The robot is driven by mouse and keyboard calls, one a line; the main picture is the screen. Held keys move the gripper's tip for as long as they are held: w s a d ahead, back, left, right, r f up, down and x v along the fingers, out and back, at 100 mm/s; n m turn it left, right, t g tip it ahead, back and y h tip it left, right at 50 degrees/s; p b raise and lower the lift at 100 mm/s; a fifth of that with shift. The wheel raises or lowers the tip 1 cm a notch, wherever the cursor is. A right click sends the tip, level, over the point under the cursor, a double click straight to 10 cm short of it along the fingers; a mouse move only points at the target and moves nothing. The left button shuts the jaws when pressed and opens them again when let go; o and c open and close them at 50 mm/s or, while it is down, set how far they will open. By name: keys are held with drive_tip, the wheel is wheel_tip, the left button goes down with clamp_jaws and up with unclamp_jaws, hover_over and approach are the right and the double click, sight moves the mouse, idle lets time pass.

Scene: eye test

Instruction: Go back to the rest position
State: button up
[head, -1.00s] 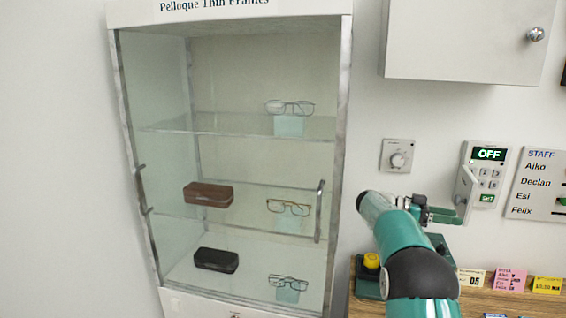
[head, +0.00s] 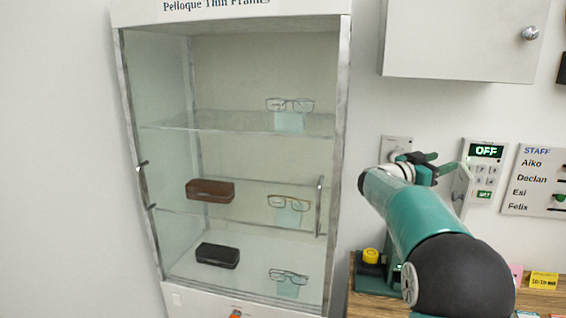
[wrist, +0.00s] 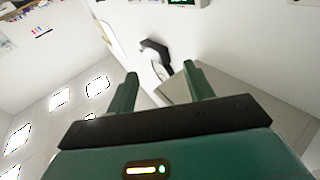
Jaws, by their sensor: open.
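My gripper (head: 438,164) shows in the head view at the end of my teal arm, in front of the wall between the dial plate and the keypad panel. It is open, with nothing seen between its fingers. In the wrist view both green fingers (wrist: 160,74) stand apart. Beyond them is a dark, bracket-like shape (wrist: 155,48) that I cannot identify. My arm hides part of the wooden counter and of the dial plate.
A glass cabinet (head: 345,120) with glasses and two cases stands left. A wall cupboard (head: 455,45) hangs above my gripper. The dial plate (head: 388,143), the keypad panel reading OFF (head: 484,150) and a staff board (head: 535,185) are close by. A yellow button (head: 371,256) sits below, by the counter (head: 360,300).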

drive_tip(key=s+a+r+n+t+y, duration=0.1)
drive_tip(key=a+r+n+t+y, duration=0.25)
drive_tip(key=a+t+y, duration=0.2)
drive_tip(key=s+a+r+n+t+y, duration=0.1)
drive_tip(key=a+r+n+t+y, duration=0.3)
drive_tip(key=a, duration=0.3)
drive_tip(key=s+a+f+n+y, duration=0.5)
drive_tip(key=s+a+n+y, duration=0.1)
drive_tip(key=s+a+y, duration=0.25)
drive_tip(key=s+a+f+g, duration=0.1)
drive_tip(key=s+f+g, duration=0.2)
drive_tip(key=s+f, duration=0.4)
drive_tip(key=s+a+f+n+g, duration=0.1)
drive_tip(key=s+a+f+g, duration=0.1)
drive_tip(key=s+f, duration=0.5)
drive_tip(key=s+a+f+g, duration=0.1)
drive_tip(key=s+f+g, duration=0.4)
drive_tip(key=s, duration=1.1)
drive_tip(key=shift+a+f+y, duration=0.15)
drive_tip(key=shift+f+y, duration=0.25)
drive_tip(key=shift+f, duration=0.5)
